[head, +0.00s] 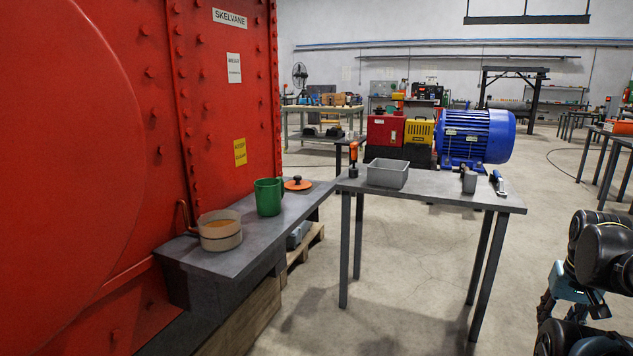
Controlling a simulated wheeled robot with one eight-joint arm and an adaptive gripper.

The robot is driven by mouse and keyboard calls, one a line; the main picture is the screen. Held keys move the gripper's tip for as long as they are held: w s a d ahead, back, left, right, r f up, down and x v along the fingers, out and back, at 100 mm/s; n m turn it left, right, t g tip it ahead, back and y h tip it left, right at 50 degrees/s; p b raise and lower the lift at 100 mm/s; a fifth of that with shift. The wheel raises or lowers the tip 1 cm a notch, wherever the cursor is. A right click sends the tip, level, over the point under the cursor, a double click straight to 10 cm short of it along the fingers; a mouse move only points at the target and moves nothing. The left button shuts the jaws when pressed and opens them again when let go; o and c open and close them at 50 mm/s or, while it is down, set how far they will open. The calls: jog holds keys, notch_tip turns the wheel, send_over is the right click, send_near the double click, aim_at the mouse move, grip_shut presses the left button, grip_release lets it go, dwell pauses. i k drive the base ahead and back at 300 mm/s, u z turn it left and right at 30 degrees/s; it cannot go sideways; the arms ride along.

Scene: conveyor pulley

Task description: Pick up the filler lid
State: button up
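A round orange lid with a dark knob on top (298,183) lies flat on the grey ledge beside the red machine, likely the filler lid. It sits right of and behind a green mug (268,196), with a small gap between them. My gripper (571,307) appears at the lower right, partly covered by my dark arm links. It is far from the lid and touches nothing that I can see. Its fingers are too small and overlapped to judge their opening.
A pan with orange contents (220,231) stands at the ledge's near end. The grey table (430,186) holds a grey tray (387,173), an orange-topped tool (353,160), a grey cup (469,182) and a blue-handled tool (498,183). Open floor lies between table and arm.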

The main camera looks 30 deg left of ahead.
aim_at(298, 184)
jog(key=u, duration=0.35)
jog(key=i, duration=0.9)
jog(key=u, duration=0.95)
jog(key=i, duration=0.35)
jog(key=u, duration=0.2)
